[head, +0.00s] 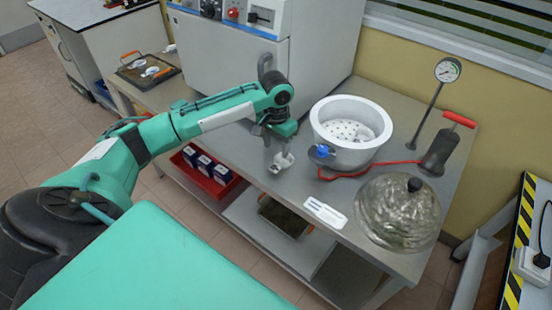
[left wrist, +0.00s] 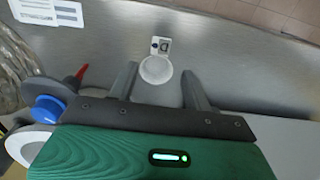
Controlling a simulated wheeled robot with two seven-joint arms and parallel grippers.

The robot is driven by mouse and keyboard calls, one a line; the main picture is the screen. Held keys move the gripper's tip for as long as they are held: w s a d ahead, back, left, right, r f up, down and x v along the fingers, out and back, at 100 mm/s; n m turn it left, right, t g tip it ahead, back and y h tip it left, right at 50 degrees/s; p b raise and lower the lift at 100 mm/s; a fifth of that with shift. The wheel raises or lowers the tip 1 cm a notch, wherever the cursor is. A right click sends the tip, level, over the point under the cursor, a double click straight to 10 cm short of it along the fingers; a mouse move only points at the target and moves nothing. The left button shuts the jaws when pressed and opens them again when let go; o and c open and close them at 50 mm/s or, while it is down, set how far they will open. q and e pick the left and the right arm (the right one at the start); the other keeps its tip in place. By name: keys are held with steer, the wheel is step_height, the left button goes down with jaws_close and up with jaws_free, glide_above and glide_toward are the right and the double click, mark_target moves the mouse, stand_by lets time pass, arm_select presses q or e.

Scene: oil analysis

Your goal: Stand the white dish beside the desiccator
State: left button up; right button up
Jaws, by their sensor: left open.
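The small white dish (head: 285,160) is on the grey metal bench, left of the desiccator. The desiccator (head: 350,158) is a wide white bowl with a perforated plate inside and a blue tap at its front left. My left gripper (head: 279,150) is open and points down right at the dish, partly covering it in the head view. In the left wrist view the round dish (left wrist: 156,70) shows between the spread fingertips of the gripper (left wrist: 158,80), with a gap on each side. My right gripper is not in view.
The glass lid (head: 398,213) with a black knob lies at the bench's right front. A red hose runs from the desiccator to a hand pump (head: 440,150) near a gauge (head: 447,70). A white label card (head: 325,213) lies near the front edge. A large oven (head: 245,65) stands behind.

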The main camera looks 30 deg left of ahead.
arm_select(q)
step_height(320, 180, up, 4)
steer(key=shift+f, duration=0.2)
stand_by(0.4)
